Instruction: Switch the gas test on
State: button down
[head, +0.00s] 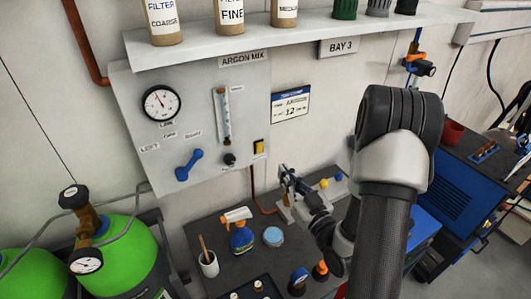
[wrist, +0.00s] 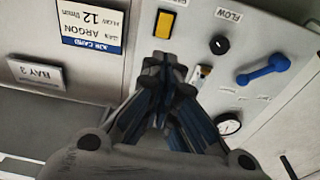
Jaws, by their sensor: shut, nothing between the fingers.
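A yellow rocker switch (head: 258,146) sits at the lower right of the grey Argon Mix panel (head: 190,100). Its label is too small to read. It also shows in the wrist view (wrist: 164,27), just beyond my fingertips. My gripper (head: 287,174) is shut and empty, to the right of and below the switch in the head view. In the wrist view the closed fingertips (wrist: 165,62) point toward the panel near the switch. I see a gap between them in the head view. The switch's on or off position cannot be told.
The panel carries a black flow knob (head: 229,159), a blue lever (head: 189,165), a flow tube (head: 223,115) and a gauge (head: 161,103). A shelf (head: 300,32) with filter cans overhangs it. A spray bottle (head: 241,236) stands on the bench below. Green cylinders (head: 120,255) stand left.

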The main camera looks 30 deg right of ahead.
aim_at(260, 148)
jog(key=w+b, duration=0.2)
jog(key=w, duration=0.2)
jog(key=w+r+b, duration=0.1)
jog(key=w+b, duration=0.5)
jog(key=w, duration=0.1)
jog(key=shift+w+a+r, duration=0.2)
jog(key=shift+w, duration=0.1)
jog(key=shift+w+r+b, duration=0.15)
jog(key=shift+w+b, duration=0.2)
jog(key=shift+b, duration=0.15)
jog(key=shift+a, duration=0.1)
